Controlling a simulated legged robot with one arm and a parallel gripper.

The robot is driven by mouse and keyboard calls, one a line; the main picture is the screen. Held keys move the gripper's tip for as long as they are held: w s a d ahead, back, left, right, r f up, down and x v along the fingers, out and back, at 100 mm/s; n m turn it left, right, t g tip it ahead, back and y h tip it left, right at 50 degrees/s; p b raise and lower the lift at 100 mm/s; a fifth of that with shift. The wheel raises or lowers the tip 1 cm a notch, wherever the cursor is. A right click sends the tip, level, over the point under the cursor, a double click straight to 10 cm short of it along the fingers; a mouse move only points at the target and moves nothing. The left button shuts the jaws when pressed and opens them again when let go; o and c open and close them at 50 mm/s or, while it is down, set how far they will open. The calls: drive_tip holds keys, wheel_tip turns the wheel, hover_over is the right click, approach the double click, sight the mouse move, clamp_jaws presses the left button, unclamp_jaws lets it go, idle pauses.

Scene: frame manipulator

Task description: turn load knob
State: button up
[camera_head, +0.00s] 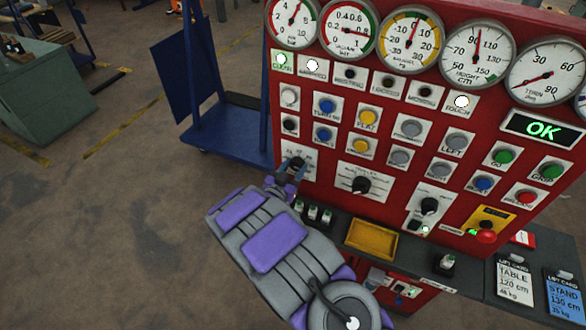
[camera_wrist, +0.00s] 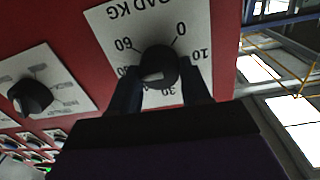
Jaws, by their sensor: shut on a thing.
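The load knob (camera_wrist: 158,62) is a round black knob on a white plate (camera_wrist: 105,18) marked "LOAD KG", which appears upside down in the wrist view. Numbers ring it, with 0, 10, 30 and 60 readable. A pale mark shows on the knob's lower left face. My gripper (camera_wrist: 159,74) has its dark fingers on both sides of the knob and is shut on it. In the head view my gripper (camera_head: 289,176) is at the left end of the red panel, partly covering the knob and its plate (camera_head: 300,159).
The red panel (camera_head: 398,105) carries gauges, coloured buttons and a green "OK" display (camera_head: 541,129). Another black knob (camera_head: 361,185) is right of my gripper. Below, a dark shelf (camera_head: 466,272) holds a yellow tray (camera_head: 372,240) and cards. A blue cart (camera_head: 228,140) stands behind left.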

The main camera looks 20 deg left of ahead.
drive_tip(key=o, duration=1.1)
drive_tip(key=shift+a, duration=0.1)
drive_tip(key=shift+c, duration=0.2)
drive_tip(key=shift+s, duration=0.1)
drive_tip(key=s+a+p, duration=0.2)
drive_tip(key=s, duration=1.5)
drive_tip(key=shift+w+a, duration=0.1)
